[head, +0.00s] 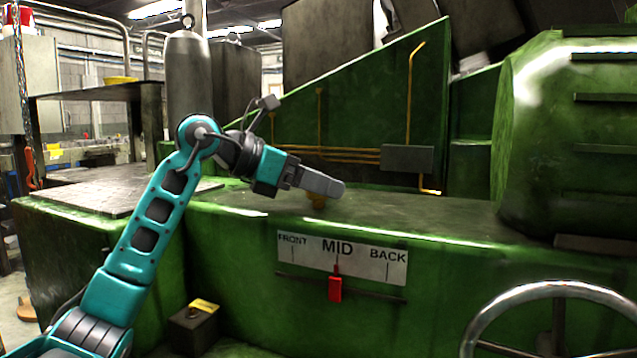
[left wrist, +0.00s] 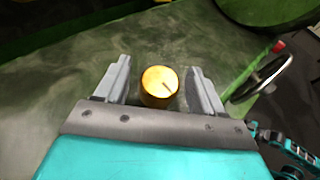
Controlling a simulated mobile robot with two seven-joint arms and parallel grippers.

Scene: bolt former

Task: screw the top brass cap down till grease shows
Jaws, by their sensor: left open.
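The brass cap (left wrist: 159,86) is a short golden cylinder with a dark slot-like line on its top. It stands on the green machine's flat ledge. In the left wrist view it sits between the two grey fingers of my left gripper (left wrist: 160,68), which is open, with a gap on each side. I see no grease around the cap. My right gripper is not in view.
A white plate (head: 345,262) marked FRONT, MID, BACK with a red pointer (head: 335,288) is on the front face below. A steel handwheel (head: 478,322) stands at lower right. A sloped green wall with brass pipes (head: 410,95) rises behind the ledge.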

